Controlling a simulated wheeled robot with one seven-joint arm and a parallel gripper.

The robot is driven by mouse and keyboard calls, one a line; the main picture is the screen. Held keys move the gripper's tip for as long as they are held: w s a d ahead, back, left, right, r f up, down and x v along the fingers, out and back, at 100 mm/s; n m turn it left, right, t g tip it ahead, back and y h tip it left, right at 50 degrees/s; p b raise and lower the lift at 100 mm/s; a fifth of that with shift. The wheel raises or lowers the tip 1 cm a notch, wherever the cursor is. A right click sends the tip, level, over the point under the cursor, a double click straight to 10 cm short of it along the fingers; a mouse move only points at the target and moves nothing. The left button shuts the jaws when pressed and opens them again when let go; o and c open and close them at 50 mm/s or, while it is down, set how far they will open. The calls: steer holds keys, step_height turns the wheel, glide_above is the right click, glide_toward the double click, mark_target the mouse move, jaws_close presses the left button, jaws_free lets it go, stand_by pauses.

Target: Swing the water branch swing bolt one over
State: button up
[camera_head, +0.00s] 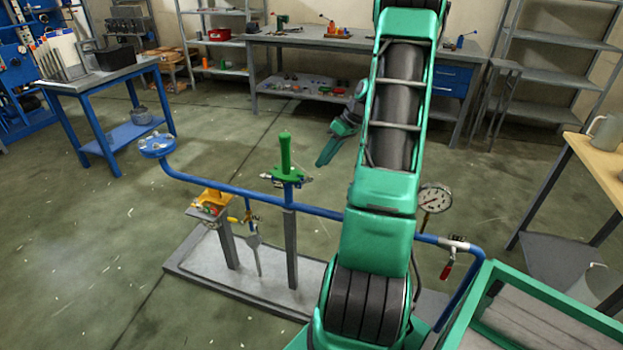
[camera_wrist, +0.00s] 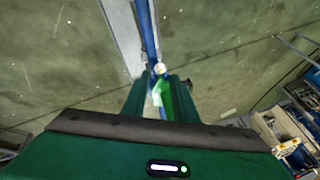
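The blue water branch pipe (camera_head: 245,194) runs across a low stand. A round blue flange head (camera_head: 157,145) is at its raised left end; a swing bolt there is too small to make out. An upright green handle (camera_head: 285,155) rises from the pipe's middle. My gripper (camera_head: 322,155) hangs beyond the pipe, right of this handle in the picture. In the wrist view its two green fingers (camera_wrist: 160,85) look spread apart. The blue pipe (camera_wrist: 149,35) and a small pale round part (camera_wrist: 159,68) show beyond them. No object is clearly held.
A yellow piece (camera_head: 214,198) sits on a grey post left of the green handle. A pressure gauge (camera_head: 434,198) and a red-handled valve (camera_head: 447,268) are on the right. A blue-legged table (camera_head: 95,82) stands at left, a long workbench (camera_head: 300,40) behind. The floor between is clear.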

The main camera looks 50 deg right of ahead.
mark_target(312, 178)
steer(key=x, duration=0.9)
steer(key=shift+f, duration=0.1)
jaws_close()
